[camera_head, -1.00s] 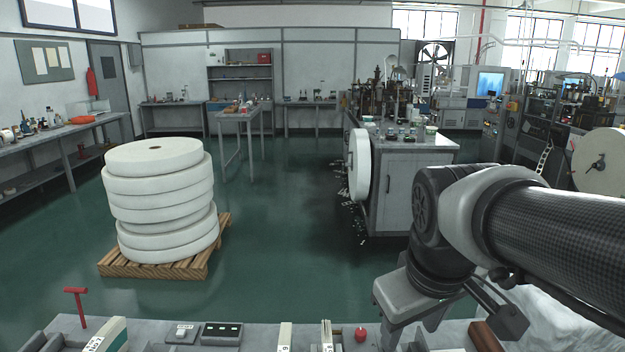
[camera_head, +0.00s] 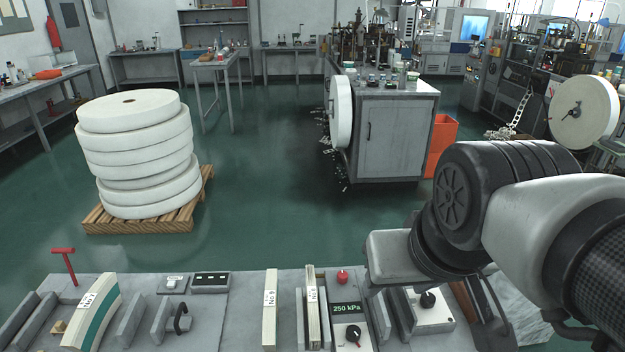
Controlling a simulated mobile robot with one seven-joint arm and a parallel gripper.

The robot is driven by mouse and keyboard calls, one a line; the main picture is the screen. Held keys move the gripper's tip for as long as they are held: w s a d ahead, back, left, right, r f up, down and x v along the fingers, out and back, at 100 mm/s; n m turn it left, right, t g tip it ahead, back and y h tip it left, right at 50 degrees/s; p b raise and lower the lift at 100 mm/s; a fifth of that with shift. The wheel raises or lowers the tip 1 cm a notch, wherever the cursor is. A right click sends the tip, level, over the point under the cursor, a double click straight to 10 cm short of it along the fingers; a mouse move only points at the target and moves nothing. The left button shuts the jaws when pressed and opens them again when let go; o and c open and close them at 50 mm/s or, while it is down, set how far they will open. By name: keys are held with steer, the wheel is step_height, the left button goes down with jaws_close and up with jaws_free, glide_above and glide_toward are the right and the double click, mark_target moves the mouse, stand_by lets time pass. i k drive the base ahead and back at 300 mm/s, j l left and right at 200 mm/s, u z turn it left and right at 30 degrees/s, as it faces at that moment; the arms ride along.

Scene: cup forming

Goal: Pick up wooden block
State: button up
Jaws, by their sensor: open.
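A small light-tan wooden block (camera_head: 58,327) lies at the far left of the grey console top (camera_head: 235,310). A larger dark brown block-like piece (camera_head: 462,299) shows at the right, partly hidden behind my arm; I cannot tell its full shape. My gripper (camera_head: 410,262) hangs at the right, over the far edge of the console and close to the brown piece. It is open, and I see nothing held in it. Its fingertips are not clearly visible, and its height above the console is hard to judge.
Labelled upright strips (camera_head: 269,308), a red knob (camera_head: 342,276) and a 250 kPa display (camera_head: 346,309) stand on the console. A red T-handle (camera_head: 66,262) rises at left. Beyond lie open green floor, a pallet (camera_head: 105,224) of white rolls and a grey cabinet (camera_head: 392,135).

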mark_target(458, 289)
steer(key=z, duration=1.15)
